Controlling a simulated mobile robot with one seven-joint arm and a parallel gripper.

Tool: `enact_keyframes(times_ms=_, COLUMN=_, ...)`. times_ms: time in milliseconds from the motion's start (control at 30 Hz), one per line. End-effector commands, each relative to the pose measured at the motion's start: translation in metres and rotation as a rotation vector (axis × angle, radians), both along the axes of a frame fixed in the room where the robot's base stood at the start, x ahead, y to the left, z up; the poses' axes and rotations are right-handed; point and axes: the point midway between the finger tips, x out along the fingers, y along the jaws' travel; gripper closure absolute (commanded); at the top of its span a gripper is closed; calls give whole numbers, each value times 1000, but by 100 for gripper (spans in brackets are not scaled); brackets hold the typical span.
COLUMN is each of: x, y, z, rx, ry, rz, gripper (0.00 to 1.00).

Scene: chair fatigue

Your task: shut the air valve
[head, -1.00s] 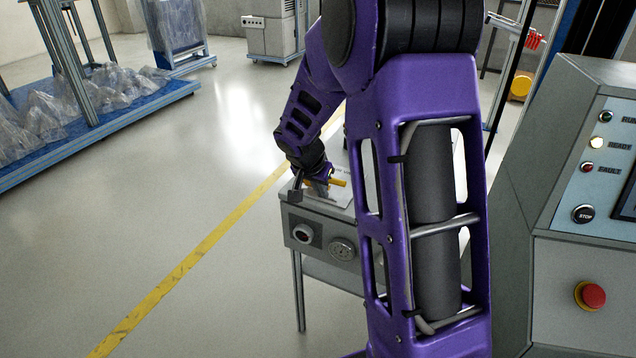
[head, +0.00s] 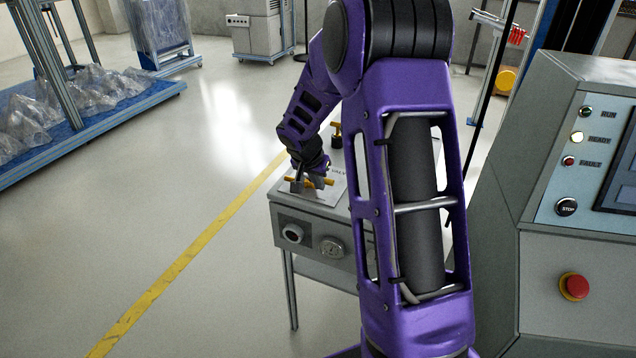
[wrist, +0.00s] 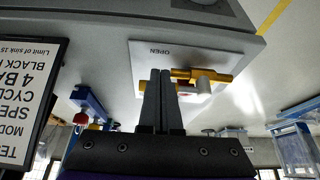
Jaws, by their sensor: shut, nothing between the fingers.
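The air valve's yellow handle (head: 326,181) sits on a pale plate (head: 328,195) on top of a grey box on legs. In the wrist view the handle (wrist: 225,78) lies crosswise in the picture, with a pale cylindrical piece (wrist: 205,86) by it. The plate (wrist: 142,58) there bears the word OPEN, seen upside down. My gripper (wrist: 160,72) is shut and empty, its fingertips just left of the handle's left end in the wrist view. I cannot tell whether they touch it. In the head view my gripper (head: 300,182) is beside the handle, low over the plate.
A control cabinet (head: 566,215) with a red button stands at right.

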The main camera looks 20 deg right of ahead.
Motion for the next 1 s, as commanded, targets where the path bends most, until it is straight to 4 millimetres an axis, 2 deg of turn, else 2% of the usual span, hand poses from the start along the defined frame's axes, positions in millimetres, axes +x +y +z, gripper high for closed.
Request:
enact_keyframes(times_ms=667, x=3, y=-10, z=2, rx=0, ry=0, rz=127, gripper=100)
enact_keyframes(times_ms=1000, x=11, y=-27, z=6, rx=3, ry=0, rz=343, gripper=100)
